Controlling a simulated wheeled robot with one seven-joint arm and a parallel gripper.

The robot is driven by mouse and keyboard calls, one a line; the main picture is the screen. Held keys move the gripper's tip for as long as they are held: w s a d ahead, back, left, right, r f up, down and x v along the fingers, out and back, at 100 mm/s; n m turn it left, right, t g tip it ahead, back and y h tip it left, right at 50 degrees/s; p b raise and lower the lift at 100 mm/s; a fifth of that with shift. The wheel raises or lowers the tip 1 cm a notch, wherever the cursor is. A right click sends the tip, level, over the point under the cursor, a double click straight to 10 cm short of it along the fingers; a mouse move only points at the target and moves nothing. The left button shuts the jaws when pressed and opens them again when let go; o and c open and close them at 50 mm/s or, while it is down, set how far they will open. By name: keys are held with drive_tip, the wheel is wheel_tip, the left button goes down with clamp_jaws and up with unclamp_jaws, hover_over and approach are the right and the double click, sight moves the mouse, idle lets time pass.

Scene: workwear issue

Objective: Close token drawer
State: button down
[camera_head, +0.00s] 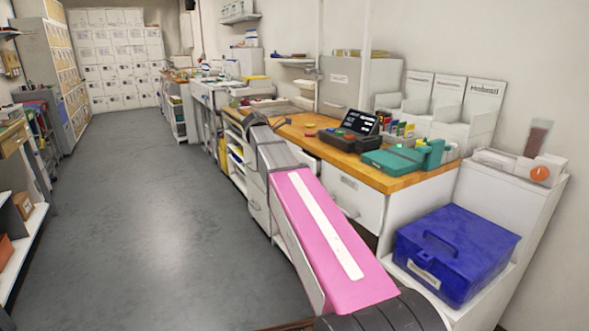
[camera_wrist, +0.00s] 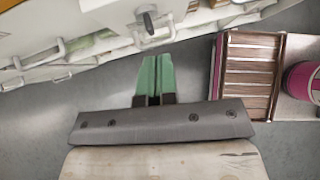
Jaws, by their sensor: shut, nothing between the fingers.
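My gripper (camera_wrist: 153,62) shows in the wrist view as two green fingers lying side by side. It is shut and empty, with grey floor below it. Its tips point toward a white drawer front (camera_wrist: 120,12) with a pull handle (camera_wrist: 153,34); a small gap seems to remain between them. In the head view, my pink arm reaches along the counter and the fingers are hidden. A white drawer front (camera_head: 356,196) with a label and handle is under the counter, right of my arm. I cannot tell which drawer is the token drawer.
The wooden counter (camera_head: 408,181) carries a dark terminal (camera_head: 350,137) and a teal box (camera_head: 392,161). A blue case (camera_head: 455,252) stands at the lower right. More white fronts with handles (camera_wrist: 45,76) show at the wrist view's left. The aisle floor (camera_head: 150,210) is clear.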

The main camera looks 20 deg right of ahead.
drive_tip(key=w+a+f+n+t+h, duration=0.1)
drive_tip(key=a+f+t+h, duration=0.3)
drive_tip(key=a+f+h, duration=0.45)
drive_tip(key=f+x, duration=0.2)
drive_tip(key=x, duration=1.3)
drive_tip(key=shift+f, duration=0.2)
drive_tip(key=shift+d, duration=0.15)
drive_tip(key=shift+x, duration=2.15)
drive_tip(key=shift+r, duration=0.1)
